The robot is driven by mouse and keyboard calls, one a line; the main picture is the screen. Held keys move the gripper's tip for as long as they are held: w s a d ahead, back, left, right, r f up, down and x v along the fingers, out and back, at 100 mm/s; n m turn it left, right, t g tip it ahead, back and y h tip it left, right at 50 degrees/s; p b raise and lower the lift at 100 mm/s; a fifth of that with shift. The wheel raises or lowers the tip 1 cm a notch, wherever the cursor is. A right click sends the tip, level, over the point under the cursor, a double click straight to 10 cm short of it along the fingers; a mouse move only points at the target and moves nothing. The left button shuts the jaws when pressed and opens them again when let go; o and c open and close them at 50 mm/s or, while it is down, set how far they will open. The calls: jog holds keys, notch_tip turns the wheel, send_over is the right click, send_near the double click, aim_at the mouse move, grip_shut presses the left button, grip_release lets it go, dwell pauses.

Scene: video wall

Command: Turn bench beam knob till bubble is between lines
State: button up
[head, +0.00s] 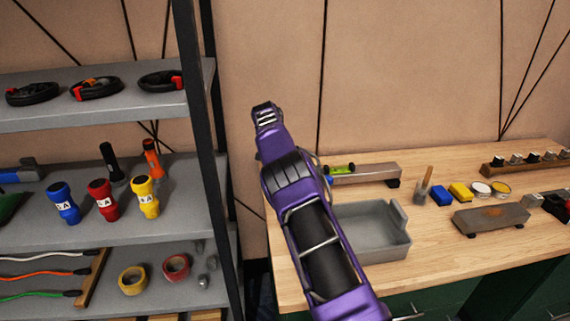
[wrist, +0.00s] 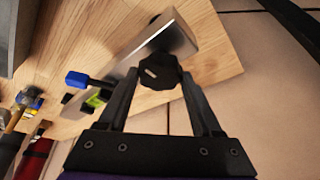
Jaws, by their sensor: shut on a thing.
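The metal beam (head: 370,174) lies on the wooden bench top, along its back edge. A yellow-green level vial (head: 340,169) sits on the beam, and it shows small in the wrist view (wrist: 97,98) beside a blue part. Where the bubble stands is too small to tell. The black lobed knob (wrist: 158,72) is at the beam's near end in the wrist view. My gripper (wrist: 160,78) has its two fingers closed on the knob, one on each side. In the head view my purple arm hides the knob and the fingertips.
A grey open bin (head: 372,225) stands on the bench in front of the beam. A brush, blue and yellow blocks (head: 450,192), round tins and a grey stone block (head: 491,218) lie to the right. A shelf rack (head: 205,150) with torches and tapes stands left.

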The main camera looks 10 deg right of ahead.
jog(key=shift+f, duration=0.25)
jog(key=o, duration=1.4)
jog(key=shift+r, duration=0.1)
jog(key=shift+r, duration=0.15)
jog(key=shift+a+r, duration=0.15)
jog(key=shift+r, duration=0.1)
jog(key=v, duration=1.6)
jog(key=shift+s+a+r, duration=0.1)
jog(key=shift+r, duration=0.2)
